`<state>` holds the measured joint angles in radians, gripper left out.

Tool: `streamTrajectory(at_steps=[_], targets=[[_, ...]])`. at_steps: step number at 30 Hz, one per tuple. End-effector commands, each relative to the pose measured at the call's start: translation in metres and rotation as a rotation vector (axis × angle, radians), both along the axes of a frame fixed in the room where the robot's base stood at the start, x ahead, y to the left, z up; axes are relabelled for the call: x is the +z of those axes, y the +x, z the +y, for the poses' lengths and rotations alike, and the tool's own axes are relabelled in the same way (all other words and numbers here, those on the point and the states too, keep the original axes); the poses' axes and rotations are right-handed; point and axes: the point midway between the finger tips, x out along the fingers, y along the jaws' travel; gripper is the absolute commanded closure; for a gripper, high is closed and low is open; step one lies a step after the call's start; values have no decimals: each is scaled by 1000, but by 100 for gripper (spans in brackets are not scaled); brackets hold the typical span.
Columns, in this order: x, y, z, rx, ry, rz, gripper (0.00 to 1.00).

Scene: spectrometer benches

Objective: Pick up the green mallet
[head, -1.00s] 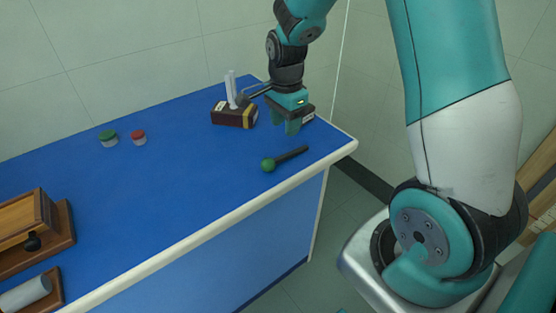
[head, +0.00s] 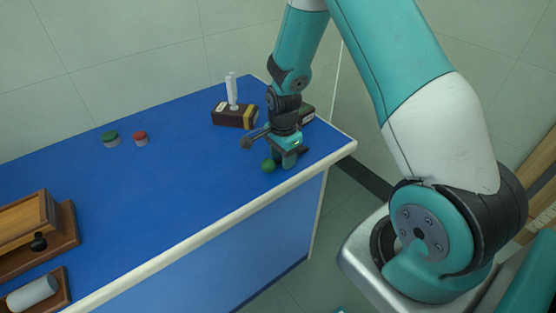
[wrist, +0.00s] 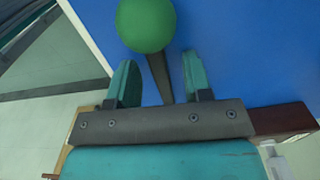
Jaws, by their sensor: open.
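The green mallet has a round green head (head: 268,166) and a dark handle. It lies on the blue bench top near the front right edge. In the head view my gripper (head: 288,163) is over the handle and hides most of it. In the wrist view the green head (wrist: 147,24) is at the top, and the dark handle (wrist: 160,76) runs down between my two teal fingers. My gripper (wrist: 158,78) is open, with a gap showing on each side of the handle. I cannot tell how far the fingertips are above the bench.
A dark brown box (head: 233,117) with white upright pieces stands behind my gripper, and a second dark box (head: 307,113) is partly hidden by my arm. A green-lidded jar (head: 111,139) and a red-lidded jar (head: 141,138) stand left. Wooden stands (head: 65,237) are at far left. The bench middle is clear.

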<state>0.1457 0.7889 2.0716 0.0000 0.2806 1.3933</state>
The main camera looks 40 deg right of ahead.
Motion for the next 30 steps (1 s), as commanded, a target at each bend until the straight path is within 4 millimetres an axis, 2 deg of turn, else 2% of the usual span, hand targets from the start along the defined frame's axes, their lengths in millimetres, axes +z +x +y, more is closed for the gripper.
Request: streamTrajectory(at_steps=[2,8,17,23,26,30], targets=[[0,0,0,0,0,0,54],[0,0,0,0,0,0,100],[1,0,0,0,0,0,100],[12,1,0,0,-1,-3,100],[28,1,0,0,-1,-5,100],[67,1,0,0,-2,-9,100]])
